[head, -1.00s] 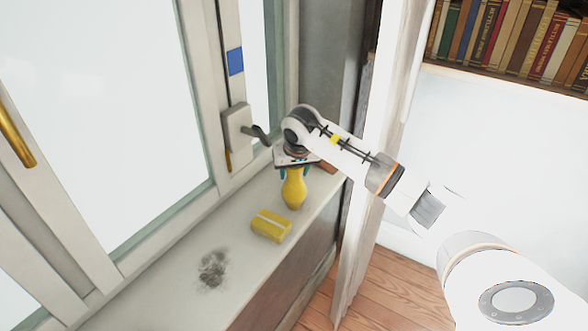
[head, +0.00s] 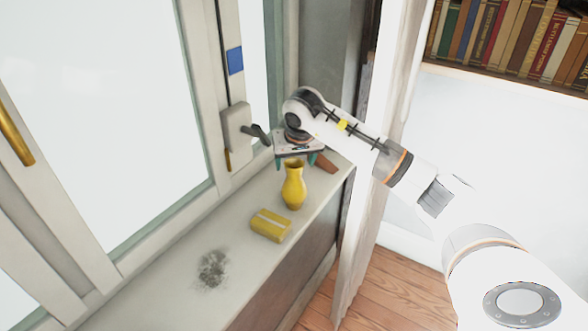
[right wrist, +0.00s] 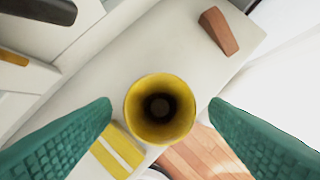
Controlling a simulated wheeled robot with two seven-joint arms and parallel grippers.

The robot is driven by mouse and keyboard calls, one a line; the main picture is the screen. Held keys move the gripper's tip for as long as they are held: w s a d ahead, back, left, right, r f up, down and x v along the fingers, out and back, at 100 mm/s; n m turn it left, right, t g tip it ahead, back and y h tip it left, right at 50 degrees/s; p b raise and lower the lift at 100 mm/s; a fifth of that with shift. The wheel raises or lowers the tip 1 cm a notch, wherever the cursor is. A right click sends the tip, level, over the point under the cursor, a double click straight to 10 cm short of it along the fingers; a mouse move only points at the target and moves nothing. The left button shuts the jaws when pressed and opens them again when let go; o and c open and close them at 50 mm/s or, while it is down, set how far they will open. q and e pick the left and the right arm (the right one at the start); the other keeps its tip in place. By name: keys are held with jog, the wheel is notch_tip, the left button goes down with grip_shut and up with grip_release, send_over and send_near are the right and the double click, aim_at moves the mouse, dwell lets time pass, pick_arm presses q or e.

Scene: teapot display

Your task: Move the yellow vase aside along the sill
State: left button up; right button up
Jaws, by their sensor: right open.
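The yellow vase (head: 293,188) stands upright on the white sill (head: 180,285), close to its front edge. My right gripper (head: 296,162) is just above the vase's mouth, pointing down and open. In the right wrist view the vase's round mouth (right wrist: 160,108) lies between the two green fingers, with a gap on each side. The vase's body is mostly hidden under its rim there. My left gripper is not in view.
A yellow block with a pale stripe (head: 271,225) lies on the sill beside the vase. A brown wedge (right wrist: 219,31) lies beyond the vase. A dark smudge (head: 213,268) marks the sill. A window handle (head: 257,132) juts out near my gripper.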

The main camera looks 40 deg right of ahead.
jog(key=v, duration=0.7)
jog(key=shift+r, duration=0.25)
jog(key=shift+s, duration=0.1)
